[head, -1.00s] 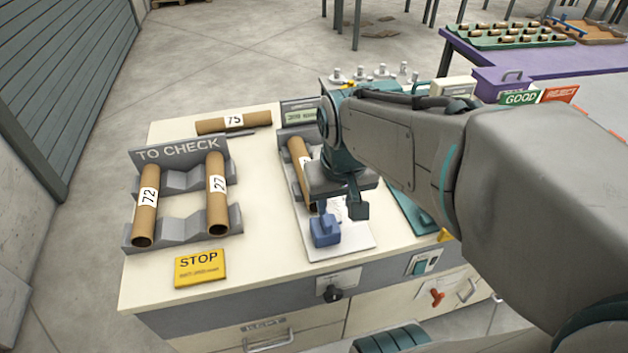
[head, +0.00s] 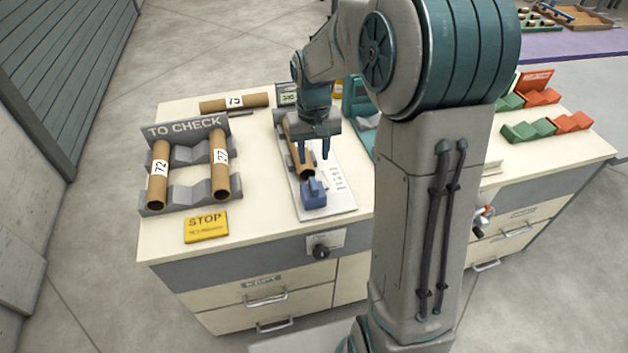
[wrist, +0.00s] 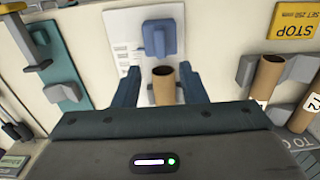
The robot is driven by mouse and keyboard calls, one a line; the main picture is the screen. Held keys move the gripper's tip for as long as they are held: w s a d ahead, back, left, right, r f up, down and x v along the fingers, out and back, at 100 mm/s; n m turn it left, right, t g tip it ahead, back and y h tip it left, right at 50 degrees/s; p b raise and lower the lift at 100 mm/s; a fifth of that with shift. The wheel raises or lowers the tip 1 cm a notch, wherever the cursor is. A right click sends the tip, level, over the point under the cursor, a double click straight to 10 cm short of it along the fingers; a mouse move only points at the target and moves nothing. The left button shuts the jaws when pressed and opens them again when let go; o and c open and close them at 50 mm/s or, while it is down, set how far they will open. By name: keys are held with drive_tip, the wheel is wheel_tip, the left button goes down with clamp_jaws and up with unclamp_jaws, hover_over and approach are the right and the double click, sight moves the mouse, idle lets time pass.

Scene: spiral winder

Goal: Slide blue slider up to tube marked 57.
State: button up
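The blue slider (head: 314,196) sits on a pale plate (head: 340,197) near the front of the bench. It also shows in the wrist view (wrist: 160,40), at the top centre. Just behind it a brown tube (head: 306,172) lies in a grey cradle, its open end facing the slider with a small gap. The tube's number is hidden in both views. My gripper (head: 314,157) points down above the tube's near end. In the wrist view its two blue fingers are spread apart, with the tube end (wrist: 163,84) between them and the slider beyond the tips. It holds nothing.
To the left, a TO CHECK rack (head: 186,131) holds tubes 72 (head: 159,172) and 27 (head: 220,165). Tube 75 (head: 234,102) lies behind it. A yellow STOP sign (head: 206,227) lies in front. A black knob (head: 320,252) is on the bench front below the slider.

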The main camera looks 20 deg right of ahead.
sight(314, 182)
wheel_tip(314, 182, down, 10)
drive_tip(key=shift+f+p, duration=0.25)
drive_tip(key=shift+p, duration=0.25)
clamp_jaws()
